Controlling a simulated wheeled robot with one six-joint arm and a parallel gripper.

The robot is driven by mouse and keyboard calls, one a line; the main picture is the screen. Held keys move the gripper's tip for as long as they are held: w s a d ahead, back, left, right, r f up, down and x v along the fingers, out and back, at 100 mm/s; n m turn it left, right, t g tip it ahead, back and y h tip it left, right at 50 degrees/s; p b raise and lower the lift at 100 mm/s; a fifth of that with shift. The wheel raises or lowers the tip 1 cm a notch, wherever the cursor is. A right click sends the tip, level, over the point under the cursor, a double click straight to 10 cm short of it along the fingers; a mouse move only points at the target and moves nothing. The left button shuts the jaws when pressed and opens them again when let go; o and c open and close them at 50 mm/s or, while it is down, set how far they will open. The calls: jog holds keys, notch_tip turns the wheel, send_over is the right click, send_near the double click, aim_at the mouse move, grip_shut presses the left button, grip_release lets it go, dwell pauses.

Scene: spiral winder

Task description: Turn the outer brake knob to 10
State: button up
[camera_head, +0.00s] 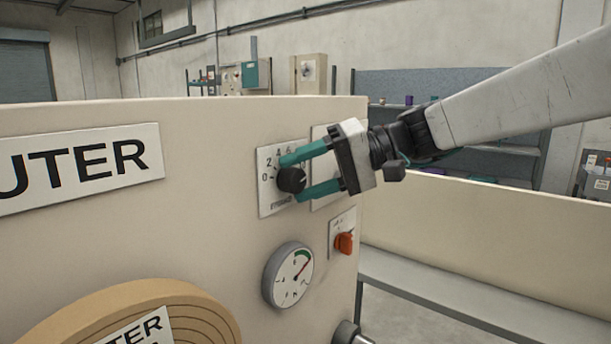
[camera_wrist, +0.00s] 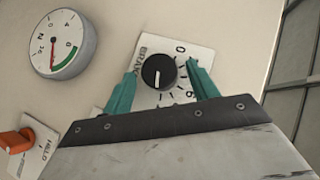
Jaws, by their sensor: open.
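The black brake knob (camera_head: 291,180) sits on a white dial plate (camera_head: 268,190) on the cream panel, right of the OUTER sign. The numbers 0, 2, 4 and 6 show on the plate; the higher ones are hard to read behind my gripper. The knob's white line points right and slightly up, past the 6. In the wrist view the line on the knob (camera_wrist: 158,72) points down. My gripper (camera_wrist: 162,75) is open, with one teal finger on each side of the knob. Small gaps show between fingers and knob in the wrist view.
A round gauge (camera_head: 288,275) is below the dial, and an orange switch (camera_head: 344,243) is to its lower right. Another plate (camera_head: 325,195) is partly hidden behind my gripper. A brown roll (camera_head: 190,297) stands out at lower left, and a metal shaft end (camera_head: 347,333) is at the bottom.

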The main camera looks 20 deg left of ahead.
jog(key=v, duration=0.7)
jog(key=shift+d, duration=0.4)
jog(key=shift+r, duration=0.15)
jog(key=s+d+f+m+t+h, duration=0.1)
jog(key=s+d+f+m+h, duration=0.35)
jog(key=d+f, duration=0.5)
jog(key=s+d+f+m+t+h, duration=0.1)
jog(key=s+d+f+h, duration=0.3)
jog(key=s+d, duration=0.5)
jog(key=s+d+f+m+t+h, duration=0.2)
jog(key=s+d+f+t+h, duration=0.2)
jog(key=d, duration=1.1)
jog(key=s+f, duration=0.3)
jog(key=s, duration=0.2)
jog(key=shift+s+h, duration=0.3)
jog(key=shift+h, duration=0.05)
